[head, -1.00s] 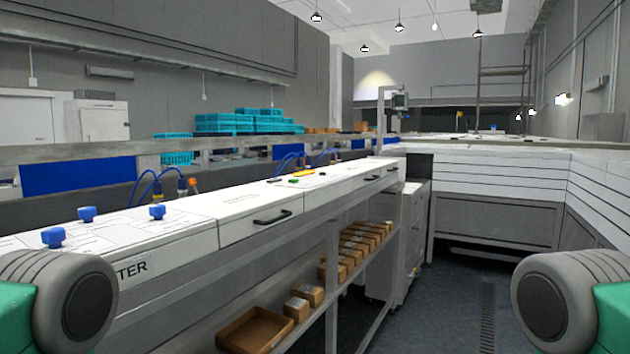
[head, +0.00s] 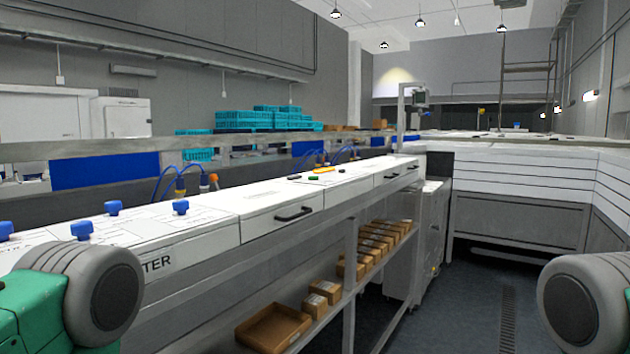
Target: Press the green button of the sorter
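The sorter (head: 205,243) is a long white machine running from the lower left toward the back middle, with part of a label ending in "TER" on its front. A small green button (head: 314,178) shows on its top panel. A dark button (head: 294,177) and an orange-yellow part (head: 323,170) are close to it. Rounded grey and green parts of my arms show at the lower left and lower right. Neither gripper is in the picture, and nothing of mine is near the green button.
Blue knobs (head: 112,207) stand up from the sorter's near top. A drawer handle (head: 293,214) sticks out of its front. Cardboard boxes (head: 350,267) and an open carton (head: 272,327) sit on a low shelf. The dark floor (head: 470,300) to the right is clear. Teal crates (head: 243,119) are stacked behind.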

